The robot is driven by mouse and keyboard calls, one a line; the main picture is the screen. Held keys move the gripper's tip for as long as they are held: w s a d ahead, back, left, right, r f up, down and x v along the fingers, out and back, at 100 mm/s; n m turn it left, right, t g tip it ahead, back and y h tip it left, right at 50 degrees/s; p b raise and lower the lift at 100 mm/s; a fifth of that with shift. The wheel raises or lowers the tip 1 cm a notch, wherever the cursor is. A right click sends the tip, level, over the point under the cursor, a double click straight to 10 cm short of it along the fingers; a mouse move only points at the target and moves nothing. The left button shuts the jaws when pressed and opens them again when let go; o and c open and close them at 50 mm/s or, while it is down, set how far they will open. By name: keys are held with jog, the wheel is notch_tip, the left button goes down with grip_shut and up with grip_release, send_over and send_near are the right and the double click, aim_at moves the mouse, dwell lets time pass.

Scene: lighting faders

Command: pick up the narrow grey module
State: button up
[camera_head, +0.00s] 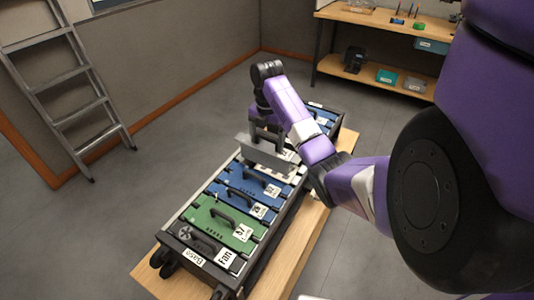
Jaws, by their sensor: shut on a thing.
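The narrow grey module (262,155) is over the middle of a long rack, between blue modules on either side. Its pale grey long side shows and stands higher than the tops of the neighbouring modules. My gripper (265,132) is over its top and shut on it, pointing down. The fingertips and the handle between them are small and partly hidden by my wrist. I cannot tell how far the module's lower edge is from the rack.
The black rack (270,238) on a wooden bench (304,240) holds blue modules (252,187) and a green module (222,217) with black handles. A ladder (70,85) leans left. A wooden shelf (390,82) stands at the back right. Grey floor surrounds the bench.

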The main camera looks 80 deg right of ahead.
notch_tip(320, 180, up, 9)
jog(key=p, duration=0.5)
jog(key=shift+d, duration=0.1)
jog(key=shift+r+p, duration=0.45)
jog(key=shift+r, duration=0.15)
